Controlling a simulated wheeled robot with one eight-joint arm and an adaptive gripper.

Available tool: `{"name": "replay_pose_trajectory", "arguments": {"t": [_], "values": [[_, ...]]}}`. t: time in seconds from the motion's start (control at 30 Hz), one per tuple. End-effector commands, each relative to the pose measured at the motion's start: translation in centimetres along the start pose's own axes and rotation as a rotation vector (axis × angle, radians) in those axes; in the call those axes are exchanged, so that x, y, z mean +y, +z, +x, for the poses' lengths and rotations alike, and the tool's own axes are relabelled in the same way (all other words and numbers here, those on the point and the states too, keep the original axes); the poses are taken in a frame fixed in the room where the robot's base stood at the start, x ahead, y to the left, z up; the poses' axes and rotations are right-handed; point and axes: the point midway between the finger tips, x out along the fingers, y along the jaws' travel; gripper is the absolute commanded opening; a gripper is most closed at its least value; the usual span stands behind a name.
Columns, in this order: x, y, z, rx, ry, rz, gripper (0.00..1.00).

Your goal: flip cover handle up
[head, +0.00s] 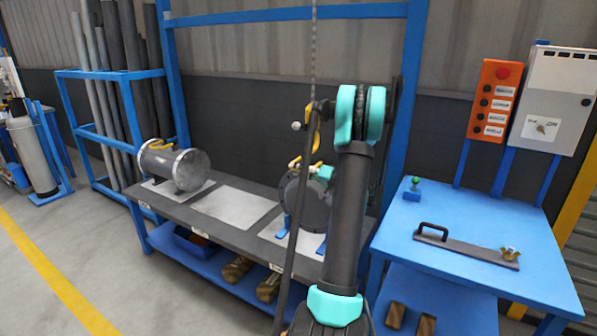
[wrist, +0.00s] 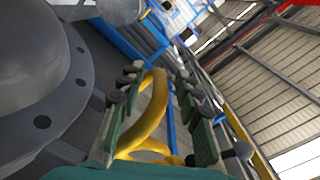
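The flanged shell (head: 306,205) stands on the bench in blue supports, partly hidden behind my arm. Its grey round flange with bolt holes (wrist: 78,112) fills the left of the wrist view. A curved yellow handle (wrist: 152,112) rises between the two green fingers of my gripper (wrist: 160,98). The fingers are apart, with a visible gap on the handle's right side; contact on its left side is unclear. In the head view a yellow bar (head: 293,163) shows at the shell's top, beside my teal gripper (head: 325,172).
A second grey cylinder (head: 174,167) lies on the bench at left, with a bare plate (head: 234,204) between. A yellow hook (head: 311,122) hangs on a chain near my arm. A blue table (head: 480,235) with a black-handled bar stands at right.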

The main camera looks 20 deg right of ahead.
Motion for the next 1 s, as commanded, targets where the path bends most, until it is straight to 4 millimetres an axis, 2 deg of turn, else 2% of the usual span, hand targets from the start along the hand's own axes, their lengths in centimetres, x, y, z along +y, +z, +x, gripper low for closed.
{"name": "replay_pose_trajectory", "arguments": {"t": [0.1, 0.37, 1.0], "values": [[0.0, 0.0, -0.02, 0.0, 0.0, 0.0, 0.33], [-0.01, 0.01, -0.05, 0.0, 0.0, 0.0, 0.01], [-0.48, -0.31, -0.09, 0.0, 0.0, 0.046, 0.0]]}}
